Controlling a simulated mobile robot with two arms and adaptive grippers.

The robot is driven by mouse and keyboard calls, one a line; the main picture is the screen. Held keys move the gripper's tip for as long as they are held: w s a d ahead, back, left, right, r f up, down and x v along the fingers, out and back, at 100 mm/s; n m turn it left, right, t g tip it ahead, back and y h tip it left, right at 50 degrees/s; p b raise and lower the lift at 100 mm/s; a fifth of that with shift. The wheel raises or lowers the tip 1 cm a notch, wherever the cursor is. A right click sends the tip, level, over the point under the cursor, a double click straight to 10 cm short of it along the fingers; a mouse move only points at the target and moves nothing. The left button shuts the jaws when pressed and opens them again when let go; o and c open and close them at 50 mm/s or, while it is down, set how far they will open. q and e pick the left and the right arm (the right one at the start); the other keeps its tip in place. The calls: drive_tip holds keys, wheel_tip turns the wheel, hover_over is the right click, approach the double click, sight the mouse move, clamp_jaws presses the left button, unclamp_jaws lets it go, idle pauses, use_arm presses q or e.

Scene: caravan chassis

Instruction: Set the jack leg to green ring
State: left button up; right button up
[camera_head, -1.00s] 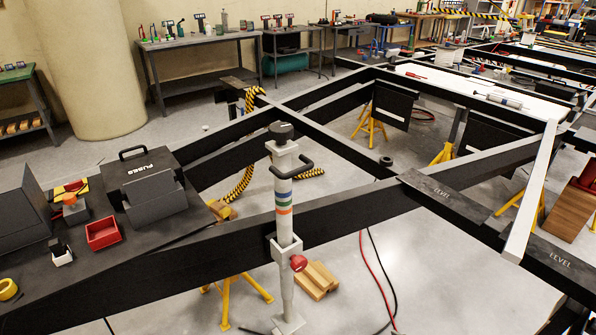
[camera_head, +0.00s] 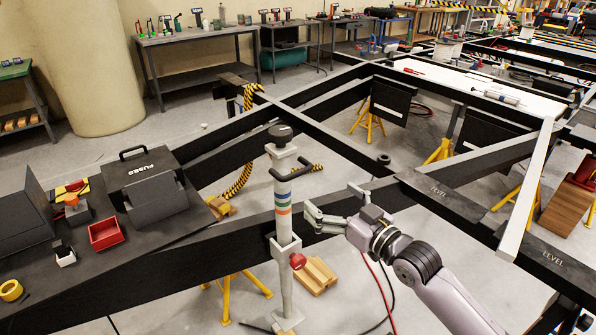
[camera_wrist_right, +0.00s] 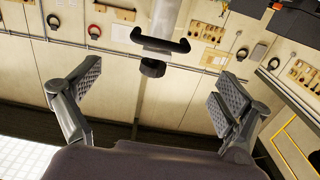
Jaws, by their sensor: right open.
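The jack leg (camera_head: 281,175) is a pale upright post with a dark knob (camera_head: 280,134) on top and a black side handle (camera_head: 299,171). Blue, green and orange rings band it; the green ring (camera_head: 283,204) sits in the middle, above the clamp bracket (camera_head: 286,246) on the black frame. A red knob (camera_head: 297,261) sticks out of the bracket. My right gripper (camera_head: 309,216) is open and empty, just right of the post at ring height. In the right wrist view, the top knob (camera_wrist_right: 152,68) and handle (camera_wrist_right: 160,45) appear inverted, beyond the open fingers (camera_wrist_right: 157,95). My left gripper is out of view.
Black chassis beams (camera_head: 220,248) run on both sides of the post. A fuses box (camera_head: 147,180), a red tray (camera_head: 104,234) and a yellow roll (camera_head: 11,290) sit at the left. Wooden blocks (camera_head: 318,276) and cables lie on the floor below.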

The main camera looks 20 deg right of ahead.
sight(300, 175)
drive_tip(key=p+x, duration=0.1)
drive_tip(key=x, duration=1.1)
drive_tip(key=shift+w, duration=0.1)
drive_tip(key=c, duration=1.4)
wheel_tip(300, 175, down, 16)
drive_tip(key=b, duration=0.9)
drive_tip(key=shift+b, duration=0.4)
drive_tip(key=shift+r, duration=0.1)
drive_tip(key=o, duration=1.4)
drive_tip(key=shift+r, duration=0.1)
